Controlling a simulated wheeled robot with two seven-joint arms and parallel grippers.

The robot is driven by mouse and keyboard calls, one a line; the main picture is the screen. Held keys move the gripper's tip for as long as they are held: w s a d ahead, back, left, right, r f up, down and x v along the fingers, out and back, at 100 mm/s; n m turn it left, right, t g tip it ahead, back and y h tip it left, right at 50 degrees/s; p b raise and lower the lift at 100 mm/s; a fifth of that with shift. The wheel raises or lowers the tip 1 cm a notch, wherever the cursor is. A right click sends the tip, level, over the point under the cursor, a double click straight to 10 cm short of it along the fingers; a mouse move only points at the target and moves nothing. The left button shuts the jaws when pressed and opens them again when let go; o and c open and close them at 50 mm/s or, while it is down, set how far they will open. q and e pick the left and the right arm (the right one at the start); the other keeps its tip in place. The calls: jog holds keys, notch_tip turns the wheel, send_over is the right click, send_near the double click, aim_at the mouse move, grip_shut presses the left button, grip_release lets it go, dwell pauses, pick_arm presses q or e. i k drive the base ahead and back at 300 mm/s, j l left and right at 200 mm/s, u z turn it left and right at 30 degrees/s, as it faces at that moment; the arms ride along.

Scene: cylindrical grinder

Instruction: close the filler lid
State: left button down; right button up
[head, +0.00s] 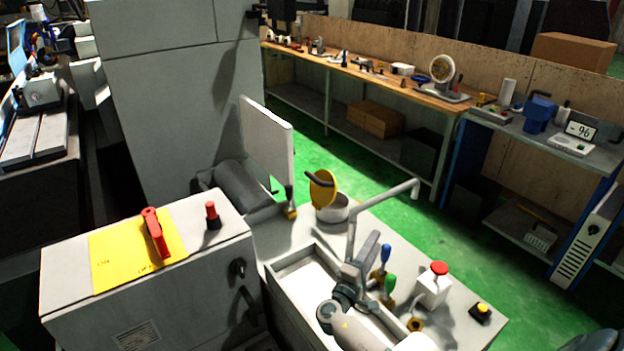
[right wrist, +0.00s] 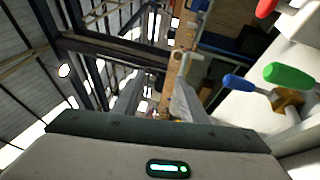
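The filler lid (head: 323,189) is a yellow disc with a dark handle. It stands raised, tilted steeply, above the pale round filler neck (head: 334,211) on the grey machine top. My right gripper (head: 370,246) is over the tray, to the right of and nearer than the lid, and apart from it. In the right wrist view its two fingers (right wrist: 157,98) stand apart with nothing held between them. I cannot make out the lid in that view. My left gripper is not in view.
A bent grey pipe (head: 385,198) rises close to my right gripper. Blue (head: 385,254) and green (head: 390,283) handled levers and a red button box (head: 434,284) stand to the right. A pale upright panel (head: 267,140) is behind the lid; a control cabinet (head: 150,260) is left.

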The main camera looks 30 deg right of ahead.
aim_at(322, 186)
jog(key=i, duration=1.5)
